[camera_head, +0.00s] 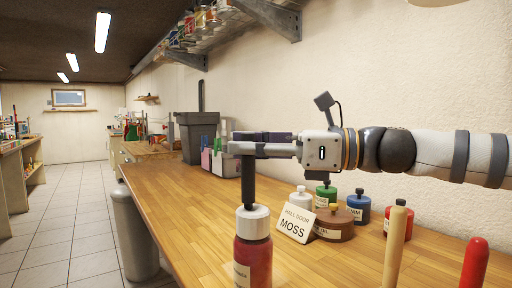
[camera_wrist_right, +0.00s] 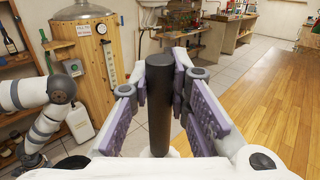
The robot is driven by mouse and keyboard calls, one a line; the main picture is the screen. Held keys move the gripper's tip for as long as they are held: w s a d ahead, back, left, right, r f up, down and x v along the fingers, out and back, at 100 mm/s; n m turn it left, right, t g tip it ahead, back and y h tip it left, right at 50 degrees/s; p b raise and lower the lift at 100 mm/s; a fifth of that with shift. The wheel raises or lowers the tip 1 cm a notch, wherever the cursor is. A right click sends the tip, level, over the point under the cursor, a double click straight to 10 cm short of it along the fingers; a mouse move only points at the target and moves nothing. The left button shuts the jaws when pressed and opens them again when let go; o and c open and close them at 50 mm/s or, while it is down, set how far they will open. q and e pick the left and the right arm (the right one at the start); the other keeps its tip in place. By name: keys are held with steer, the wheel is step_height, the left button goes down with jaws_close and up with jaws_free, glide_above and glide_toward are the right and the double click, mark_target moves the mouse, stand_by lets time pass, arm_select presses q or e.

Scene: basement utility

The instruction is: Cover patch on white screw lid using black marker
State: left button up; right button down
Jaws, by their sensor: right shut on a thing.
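My right gripper (camera_head: 243,145) is shut on the black marker (camera_head: 248,183), which hangs upright below the fingers. In the right wrist view the marker (camera_wrist_right: 159,105) stands between the purple-padded fingers. The white screw lid (camera_head: 253,221) caps a dark red bottle (camera_head: 253,262) at the front of the bench. The marker's lower end is right at the lid's top; I cannot tell whether they touch. I cannot make out the patch on the lid. My left gripper is not seen.
Right of the bottle stand a "MOSS" card (camera_head: 296,223), a brown jar (camera_head: 334,224) and several small paint bottles. A wooden handle (camera_head: 395,248) and a red handle (camera_head: 474,264) rise in front. A grey bin (camera_head: 196,138) stands farther back. The bench left of the bottle is clear.

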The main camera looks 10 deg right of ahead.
steer(key=shift+w+a, duration=0.15)
steer(key=shift+a, duration=0.05)
steer(key=shift+s+d+f, duration=0.1)
steer(key=shift+s+d, duration=0.1)
steer(key=shift+d, duration=0.2)
steer(key=shift+w+a, duration=0.2)
steer(key=shift+a, duration=0.2)
steer(key=shift+s+d+r, duration=0.25)
steer(key=shift+s+d, duration=0.05)
steer(key=shift+d, duration=0.1)
steer(key=shift+d+f, duration=0.1)
steer(key=shift+d, duration=0.1)
steer(key=shift+r, duration=3.55)
